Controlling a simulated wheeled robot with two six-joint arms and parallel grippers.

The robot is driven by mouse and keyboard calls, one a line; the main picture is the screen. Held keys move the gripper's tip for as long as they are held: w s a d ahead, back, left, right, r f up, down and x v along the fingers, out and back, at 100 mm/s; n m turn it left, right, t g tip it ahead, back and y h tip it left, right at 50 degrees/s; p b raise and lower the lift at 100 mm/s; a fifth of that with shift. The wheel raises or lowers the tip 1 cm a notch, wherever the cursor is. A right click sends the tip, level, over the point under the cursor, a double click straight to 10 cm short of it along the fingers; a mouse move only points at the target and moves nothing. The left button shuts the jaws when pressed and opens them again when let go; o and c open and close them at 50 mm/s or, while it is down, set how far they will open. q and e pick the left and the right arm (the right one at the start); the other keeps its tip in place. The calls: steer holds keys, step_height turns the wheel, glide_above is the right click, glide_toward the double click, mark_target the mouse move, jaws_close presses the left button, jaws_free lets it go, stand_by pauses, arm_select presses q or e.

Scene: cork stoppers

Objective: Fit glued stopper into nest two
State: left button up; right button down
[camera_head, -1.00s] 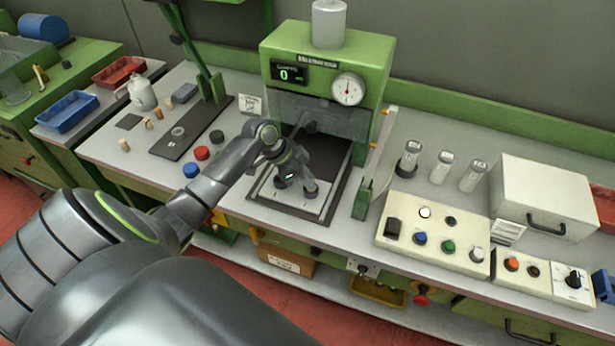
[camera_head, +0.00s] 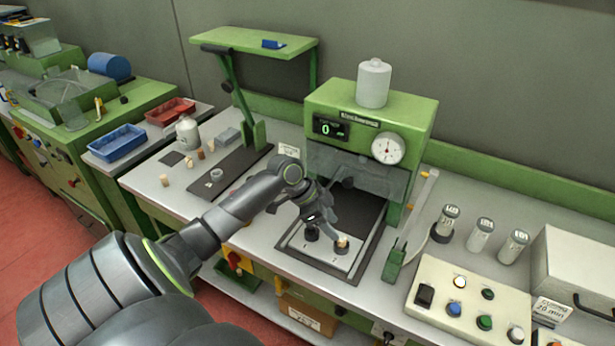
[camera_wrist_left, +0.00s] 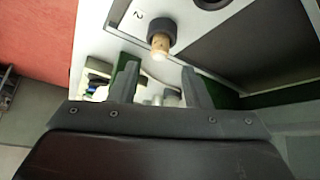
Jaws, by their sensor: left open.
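A tan cork stopper (camera_head: 342,240) stands in the right-hand dark round nest on the light plate (camera_head: 325,255) under the green press. The other nest (camera_head: 311,234) is at the left of the plate. My left gripper (camera_head: 328,224) is just above the plate, close to the stopper. In the left wrist view my left gripper (camera_wrist_left: 158,82) is open, with nothing between its fingers. My right gripper is not in view.
The press (camera_head: 372,105) stands behind the plate, with a clear guard above it. A green upright holder (camera_head: 394,262) and a control panel (camera_head: 465,300) are to the right. Loose corks (camera_head: 165,180) and a dark strip (camera_head: 215,187) lie to the left.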

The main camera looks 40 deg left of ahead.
arm_select(q)
steer(key=b+v, duration=0.1)
steer(key=v, duration=1.1)
steer(key=shift+s+r+b, duration=0.15)
steer(key=shift+r+b, duration=0.15)
steer(key=shift+b, duration=0.05)
steer(key=shift+a, duration=0.1)
